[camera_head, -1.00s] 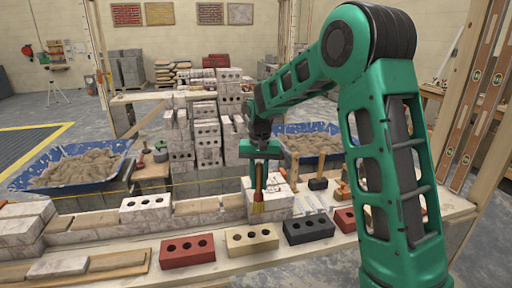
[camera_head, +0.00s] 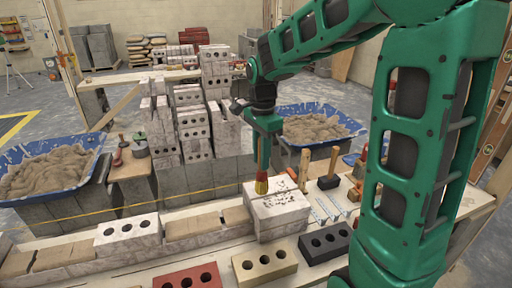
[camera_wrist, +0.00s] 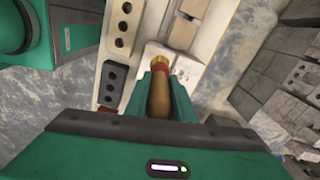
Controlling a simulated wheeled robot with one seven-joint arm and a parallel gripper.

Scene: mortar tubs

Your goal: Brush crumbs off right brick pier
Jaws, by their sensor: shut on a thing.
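My gripper (camera_head: 262,160) is shut on a brush (camera_head: 262,186) with a wooden handle, red collar and yellow bristles. The brush hangs bristles down at the top of the right brick pier (camera_head: 283,221), a low whitish stack at the wall's right end. I cannot tell whether the bristles touch it. Small dark specks show on the pier's top. In the wrist view, the brush handle (camera_wrist: 160,97) sits between the green fingers, and the pale pier (camera_wrist: 188,72) shows beside the brush's far end.
A tan brick (camera_head: 264,263), a dark brick (camera_head: 325,242) and a red brick (camera_head: 187,279) lie in front. A hammer (camera_head: 329,180) stands right of the pier. Taller block stacks (camera_head: 190,120) stand behind. Blue mortar tubs stand left (camera_head: 50,175) and right (camera_head: 318,127).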

